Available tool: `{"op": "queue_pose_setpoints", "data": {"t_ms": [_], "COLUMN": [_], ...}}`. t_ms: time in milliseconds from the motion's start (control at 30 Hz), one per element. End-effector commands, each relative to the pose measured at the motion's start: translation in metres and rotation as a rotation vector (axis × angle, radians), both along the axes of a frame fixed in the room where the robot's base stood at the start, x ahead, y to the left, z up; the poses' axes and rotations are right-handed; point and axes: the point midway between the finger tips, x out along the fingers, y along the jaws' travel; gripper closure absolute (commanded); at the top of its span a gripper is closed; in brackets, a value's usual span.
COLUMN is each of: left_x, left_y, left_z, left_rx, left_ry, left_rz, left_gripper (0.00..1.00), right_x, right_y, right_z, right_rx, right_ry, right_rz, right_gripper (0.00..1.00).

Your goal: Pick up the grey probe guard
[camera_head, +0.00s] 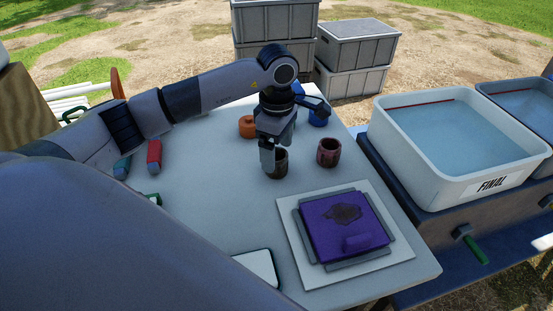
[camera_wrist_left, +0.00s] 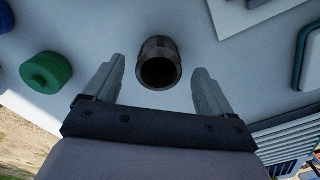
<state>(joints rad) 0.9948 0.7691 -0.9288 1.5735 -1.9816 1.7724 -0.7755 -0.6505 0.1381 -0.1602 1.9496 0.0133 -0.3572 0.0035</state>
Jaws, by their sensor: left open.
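The grey probe guard (camera_head: 280,164) is a dark grey hollow cylinder on the pale table, left of a reddish-brown cylinder. In the left wrist view the guard (camera_wrist_left: 158,48) shows its round dark opening, centred between the two fingers. My left gripper (camera_head: 269,160) is open and points down at the guard, with one finger partly covering it in the head view. In the left wrist view the fingers of the gripper (camera_wrist_left: 158,78) stand on either side with visible gaps. I cannot tell how far the fingertips are above the table. My right gripper is not in view.
The reddish-brown cylinder (camera_head: 329,152) stands close on the right. An orange part (camera_head: 247,127) and a blue part (camera_head: 318,119) are behind. A purple block (camera_head: 343,228) lies on a white board in front. A green cap (camera_wrist_left: 46,72) is left in the wrist view.

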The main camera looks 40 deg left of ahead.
Motion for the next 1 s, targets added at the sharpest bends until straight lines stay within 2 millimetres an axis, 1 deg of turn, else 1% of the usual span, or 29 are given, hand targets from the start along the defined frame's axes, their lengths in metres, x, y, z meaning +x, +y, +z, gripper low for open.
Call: {"op": "queue_pose_setpoints", "data": {"t_ms": [100, 233, 333, 533, 567, 600, 667, 700, 733, 1000], "left_x": [-0.001, 0.0, 0.0, 0.0, 0.0, 0.0, 0.0, 0.0, 0.0, 0.001], "left_y": [-0.002, -0.003, -0.002, -0.002, -0.002, -0.002, -0.002, -0.002, -0.002, -0.002], "left_z": [-0.019, -0.036, -0.043, -0.044, -0.043, -0.043, -0.043, -0.043, -0.043, -0.043], "left_rx": [-0.001, -0.001, -0.001, -0.001, -0.001, -0.001, -0.001, -0.001, -0.001, -0.001], "left_ry": [0.005, 0.002, 0.002, 0.0, 0.0, 0.0, 0.0, 0.0, 0.0, 0.0], "left_rz": [-0.001, -0.001, -0.001, -0.001, -0.001, -0.001, -0.001, -0.001, -0.001, -0.001], "left_gripper": [0.16, 0.16, 0.16, 0.16, 0.19, 0.32, 0.51, 0.64, 0.71, 0.71], "right_x": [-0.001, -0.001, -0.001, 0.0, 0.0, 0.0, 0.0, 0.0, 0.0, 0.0], "right_y": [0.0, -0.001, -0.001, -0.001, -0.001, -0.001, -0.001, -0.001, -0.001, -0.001], "right_z": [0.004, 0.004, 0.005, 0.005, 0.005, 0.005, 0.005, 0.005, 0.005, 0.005], "right_rx": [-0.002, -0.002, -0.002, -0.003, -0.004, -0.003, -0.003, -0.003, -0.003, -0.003], "right_ry": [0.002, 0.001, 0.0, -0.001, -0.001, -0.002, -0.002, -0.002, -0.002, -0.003], "right_rz": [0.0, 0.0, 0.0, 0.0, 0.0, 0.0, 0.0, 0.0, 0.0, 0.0], "right_gripper": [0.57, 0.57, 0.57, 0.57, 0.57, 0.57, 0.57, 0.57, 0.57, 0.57]}}
